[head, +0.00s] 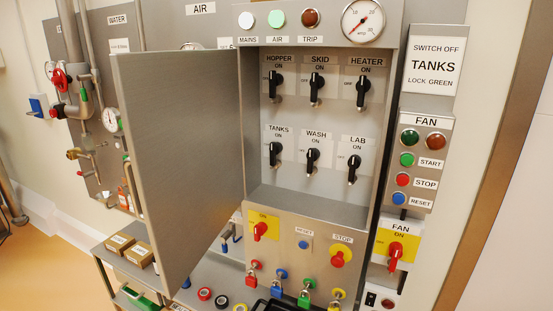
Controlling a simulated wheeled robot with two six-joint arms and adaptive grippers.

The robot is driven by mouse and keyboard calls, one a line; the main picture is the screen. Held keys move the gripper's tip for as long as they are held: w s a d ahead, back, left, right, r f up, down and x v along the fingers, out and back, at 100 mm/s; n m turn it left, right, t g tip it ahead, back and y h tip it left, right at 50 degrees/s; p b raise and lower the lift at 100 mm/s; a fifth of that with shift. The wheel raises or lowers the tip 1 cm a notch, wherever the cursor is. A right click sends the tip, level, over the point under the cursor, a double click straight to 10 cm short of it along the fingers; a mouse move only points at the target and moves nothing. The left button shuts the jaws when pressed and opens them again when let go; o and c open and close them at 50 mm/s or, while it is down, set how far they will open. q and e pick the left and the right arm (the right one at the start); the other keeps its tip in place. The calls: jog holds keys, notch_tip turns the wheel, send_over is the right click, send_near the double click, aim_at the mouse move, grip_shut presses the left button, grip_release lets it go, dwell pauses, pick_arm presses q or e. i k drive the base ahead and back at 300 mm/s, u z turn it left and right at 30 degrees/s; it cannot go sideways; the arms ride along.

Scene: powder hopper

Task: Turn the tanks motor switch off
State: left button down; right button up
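The TANKS switch (275,153) is a black rotary handle in the lower left of the open cabinet (259,195). Its label reads TANKS with ON above the handle, and a small OFF mark is at its left. The handle stands close to upright, in line with ON. A white sign (433,62) reads SWITCH OFF, TANKS, LOCK GREEN. A green padlock (304,300) hangs at the bottom of the panel. Neither of my grippers shows in the head view.
The cabinet door (185,165) is swung open to the left. The WASH switch (312,160) is beside TANKS, and the HOPPER switch (275,85) is above it. Red (251,280) and blue (281,281) padlocks hang below. A fan control box (419,165) is at the right.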

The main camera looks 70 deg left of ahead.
aim_at(275, 147)
jog(key=u, duration=0.6)
jog(key=i, duration=0.8)
jog(key=u, duration=0.9)
